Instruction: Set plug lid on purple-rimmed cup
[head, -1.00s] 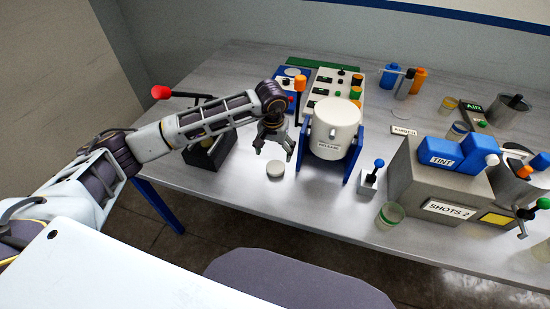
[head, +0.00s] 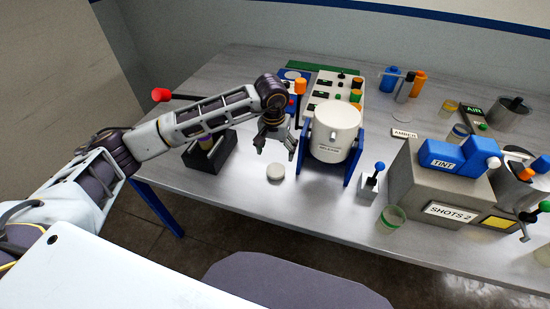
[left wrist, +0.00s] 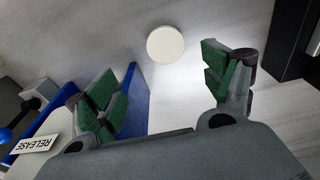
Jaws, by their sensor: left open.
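A small round white disc, which looks like the plug lid (head: 276,172), lies flat on the grey bench. It also shows in the left wrist view (left wrist: 165,44). My left gripper (head: 275,152) is open and empty above and just behind the lid, apart from it. In the left wrist view its green-padded fingers (left wrist: 162,84) are spread, with the lid beyond the gap between them. A small cup with a purple band and amber body (head: 206,142) shows in the black holder left of the gripper; it is too small to tell its rim. My right gripper is out of view.
A white pot (head: 334,130) marked RELEASE stands in a blue frame (head: 357,160) close right of the gripper. The black holder (head: 214,158) with its red-knobbed lever is left. A green-rimmed cup (head: 390,220) stands near the front edge. Bench in front of the lid is clear.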

